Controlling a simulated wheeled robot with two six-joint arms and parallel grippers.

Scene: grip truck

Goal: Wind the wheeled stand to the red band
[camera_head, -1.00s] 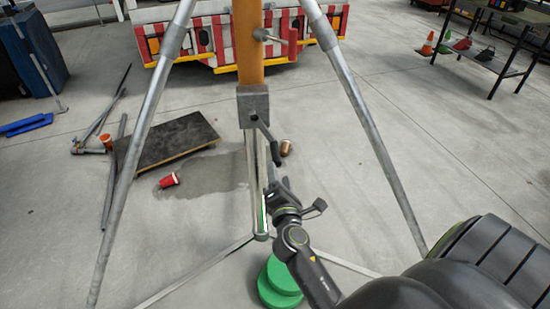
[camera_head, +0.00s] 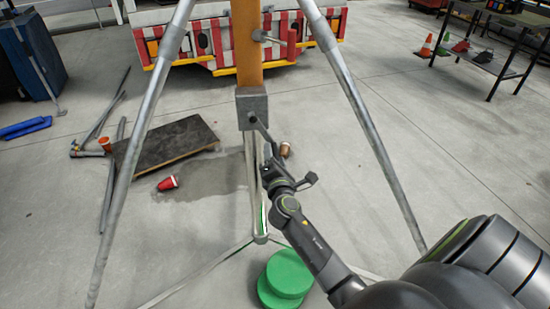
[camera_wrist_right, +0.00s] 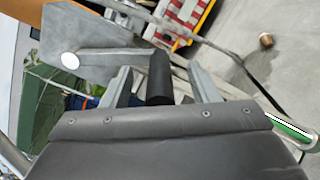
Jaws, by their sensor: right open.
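The wheeled stand has grey tripod legs (camera_head: 147,125) and an orange column (camera_head: 247,50). A grey winch box (camera_head: 251,104) sits on the column, and its crank arm (camera_head: 264,133) slopes down to the right. My right gripper (camera_head: 272,162) is at the lower end of the crank. In the right wrist view, the black crank handle (camera_wrist_right: 159,78) stands between the two open fingers (camera_wrist_right: 158,88), with gaps at both sides. The grey box (camera_wrist_right: 85,48) is just beyond. I cannot make out a red band on the column. My left gripper is not in view.
A red and white striped truck (camera_head: 205,42) is behind the stand. A dark board (camera_head: 165,145), a red cup (camera_head: 167,183) and pipes (camera_head: 112,170) lie on the floor at left. A green round weight (camera_head: 285,275) is below my arm. A rack (camera_head: 490,55) stands at right.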

